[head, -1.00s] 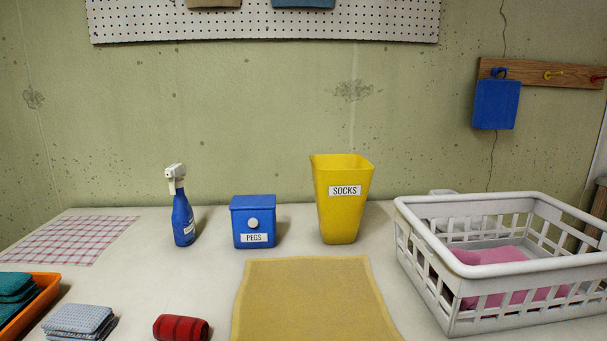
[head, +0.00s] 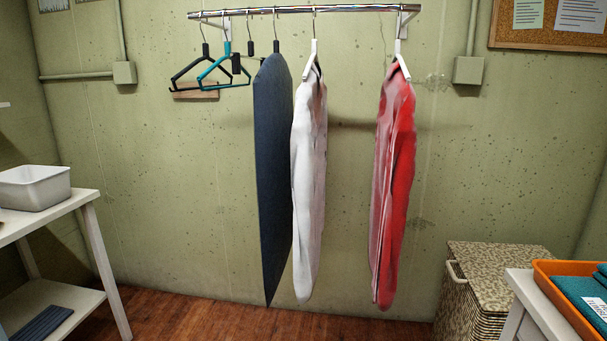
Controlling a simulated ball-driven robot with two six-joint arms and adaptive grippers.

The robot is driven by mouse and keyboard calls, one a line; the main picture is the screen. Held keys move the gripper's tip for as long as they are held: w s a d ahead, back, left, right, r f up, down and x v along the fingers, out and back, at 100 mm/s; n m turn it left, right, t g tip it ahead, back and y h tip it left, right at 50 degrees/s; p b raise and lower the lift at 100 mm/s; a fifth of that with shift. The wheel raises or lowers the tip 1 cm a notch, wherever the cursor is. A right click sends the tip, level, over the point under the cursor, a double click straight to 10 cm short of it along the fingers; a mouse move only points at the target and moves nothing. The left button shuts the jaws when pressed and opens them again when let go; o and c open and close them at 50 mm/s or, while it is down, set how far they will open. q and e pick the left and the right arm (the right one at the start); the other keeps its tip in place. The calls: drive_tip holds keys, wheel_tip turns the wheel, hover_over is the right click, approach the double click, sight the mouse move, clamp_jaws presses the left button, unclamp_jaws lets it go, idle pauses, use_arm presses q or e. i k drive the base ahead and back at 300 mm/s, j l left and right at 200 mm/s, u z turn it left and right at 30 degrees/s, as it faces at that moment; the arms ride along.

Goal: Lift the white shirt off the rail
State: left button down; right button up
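The white shirt (head: 308,190) hangs on a white hanger (head: 313,62) from the metal rail (head: 290,11) in the head view. It hangs nearly edge-on, between a dark blue garment (head: 272,170) close on its left and a red shirt (head: 394,190) farther to its right. The dark garment touches or slightly overlaps its left edge; I cannot tell which. Neither of my grippers is in view.
Empty black and teal hangers (head: 212,70) hang at the rail's left end. A white shelf table (head: 85,200) with a grey bin (head: 35,188) stands at left. A patterned hamper (head: 480,285) and a table corner with an orange tray (head: 560,305) are at right. Clear floor lies below the rail.

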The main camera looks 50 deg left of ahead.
sight(309, 139)
drive_tip(key=k+j+u, duration=0.15)
drive_tip(key=j+u, duration=0.3)
drive_tip(key=j, duration=0.35)
drive_tip(key=j+u, duration=0.5)
drive_tip(key=j, duration=0.5)
drive_tip(key=i, duration=0.05)
